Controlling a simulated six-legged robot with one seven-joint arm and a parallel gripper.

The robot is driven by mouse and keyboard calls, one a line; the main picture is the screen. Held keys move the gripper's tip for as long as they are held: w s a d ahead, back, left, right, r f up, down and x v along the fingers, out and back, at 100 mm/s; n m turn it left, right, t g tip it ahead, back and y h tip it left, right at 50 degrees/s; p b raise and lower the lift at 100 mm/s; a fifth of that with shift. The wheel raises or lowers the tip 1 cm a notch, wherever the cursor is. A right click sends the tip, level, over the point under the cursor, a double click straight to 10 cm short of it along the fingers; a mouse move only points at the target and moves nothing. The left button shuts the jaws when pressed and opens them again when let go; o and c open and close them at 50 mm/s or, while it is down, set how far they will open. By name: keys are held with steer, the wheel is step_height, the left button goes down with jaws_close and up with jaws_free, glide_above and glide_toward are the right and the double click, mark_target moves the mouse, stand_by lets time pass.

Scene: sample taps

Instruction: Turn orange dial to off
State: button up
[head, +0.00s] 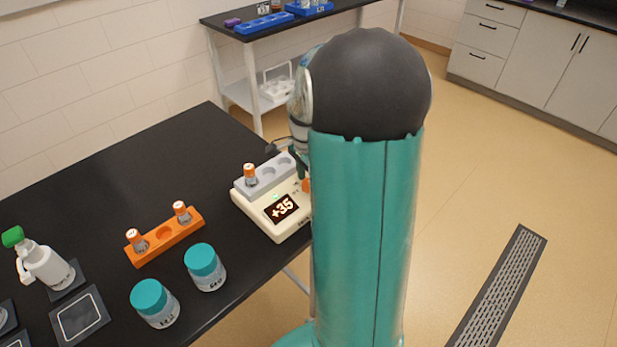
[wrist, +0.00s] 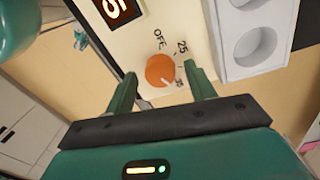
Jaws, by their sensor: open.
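The orange dial (wrist: 160,70) sits on the cream face of a heater block device (head: 286,228). In the wrist view its white pointer mark is turned toward the "35" label, away from "OFF". The device's display (head: 282,208) reads "+35" and a small green light glows near it. My gripper (wrist: 160,80) is open, with one green finger on each side of the dial. I cannot tell whether the fingers touch it. In the head view the dial (head: 306,186) is partly hidden behind my arm.
An orange-capped vial (head: 250,175) stands in the device's grey block. An orange rack (head: 165,238) with two vials, two teal-lidded jars (head: 204,266) and a green-capped bottle (head: 42,262) stand on the black bench. The bench behind the rack is clear.

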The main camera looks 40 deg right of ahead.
steer(key=c, duration=1)
